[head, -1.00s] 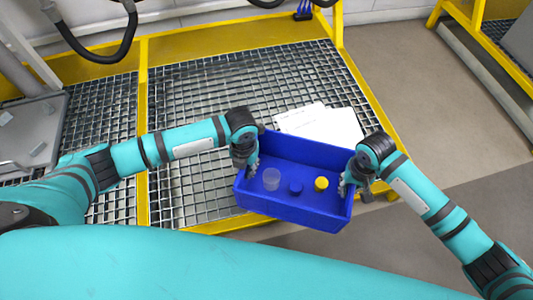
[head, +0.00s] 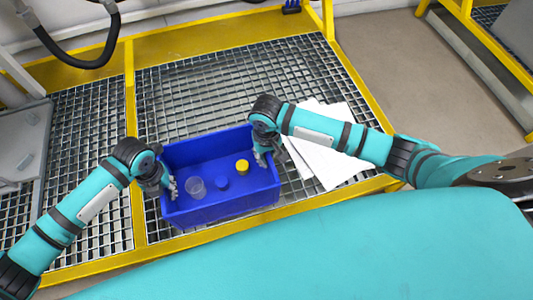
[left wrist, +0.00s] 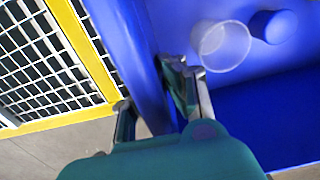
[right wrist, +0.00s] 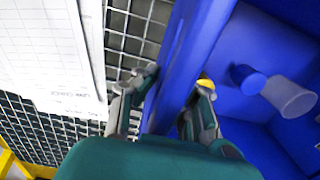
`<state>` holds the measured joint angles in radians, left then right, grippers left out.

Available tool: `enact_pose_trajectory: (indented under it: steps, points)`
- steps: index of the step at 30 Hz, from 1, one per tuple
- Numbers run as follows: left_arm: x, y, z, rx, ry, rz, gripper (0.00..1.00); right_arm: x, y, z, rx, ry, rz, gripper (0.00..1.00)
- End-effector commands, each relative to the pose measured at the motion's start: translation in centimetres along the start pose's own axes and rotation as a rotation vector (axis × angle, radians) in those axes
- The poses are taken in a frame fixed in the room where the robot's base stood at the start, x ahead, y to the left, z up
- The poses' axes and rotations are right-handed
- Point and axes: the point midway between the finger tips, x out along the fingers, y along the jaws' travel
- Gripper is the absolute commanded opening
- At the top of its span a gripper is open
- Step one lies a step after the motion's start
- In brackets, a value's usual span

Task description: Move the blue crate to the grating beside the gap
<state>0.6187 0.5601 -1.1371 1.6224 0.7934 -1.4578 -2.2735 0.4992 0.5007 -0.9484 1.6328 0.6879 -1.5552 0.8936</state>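The blue crate (head: 232,204) is over the front left part of the middle grating (head: 220,92), close to the yellow crossbar. I cannot tell whether its base touches the grating. It holds a clear cup (head: 196,187), a small blue round piece (head: 222,183) and a yellow one (head: 242,166). My left gripper (head: 170,186) has its fingers on both sides of the crate's left wall, which shows in the left wrist view (left wrist: 140,55). My right gripper (head: 265,158) straddles the right wall the same way (right wrist: 180,75). I cannot make out which part is the gap.
White paper sheets (head: 325,155) lie on the grating right of the crate, under my right arm. A yellow crossbar (head: 132,110) separates the left grating (head: 90,122). A grey tray (head: 20,140) is at the far left. The grating behind the crate is clear.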

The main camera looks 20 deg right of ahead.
Motion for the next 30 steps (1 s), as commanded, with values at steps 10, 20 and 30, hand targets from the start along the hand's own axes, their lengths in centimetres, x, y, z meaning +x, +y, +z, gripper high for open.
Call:
enact_pose_trajectory:
  steps: [10, 20, 30]
  points:
    - [0.1, 0.1, 0.1, -0.001, -0.001, 0.003, 0.0, 0.1, 0.1, -0.1, 0.002, 0.001, 0.003, 0.0]
    - [1.5, 0.1, 0.1, -0.001, -0.001, 0.003, 0.0, 1.5, 0.1, -0.1, 0.002, 0.001, 0.003, 0.0]
    - [4.0, 0.1, 0.1, -0.001, -0.001, 0.003, 0.0, 4.0, 0.1, -0.1, 0.001, 0.001, 0.003, 0.0]
